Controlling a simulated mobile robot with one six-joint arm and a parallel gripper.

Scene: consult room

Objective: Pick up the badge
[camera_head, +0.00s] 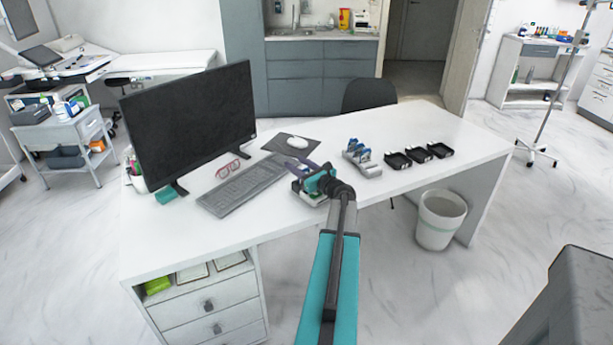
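My gripper (312,178) is at the front edge of the white desk (290,222), at the end of my teal and grey arm. It is low over a small whitish and green item (310,198), which it partly covers. I cannot tell whether this item is the badge, or whether the gripper touches it. Purple and teal parts show at the gripper's tip, too small to tell whether the fingers are open or shut. No badge can be made out for certain. A pale holder with blue items (362,157) stands to the right of the gripper.
A keyboard (243,185), red glasses (228,169), a mouse (298,142) on a dark pad and a large monitor (190,120) lie left of the gripper. Three black trays (398,160) are at the right. A white bin (440,220) stands below the desk. The desk's right end is clear.

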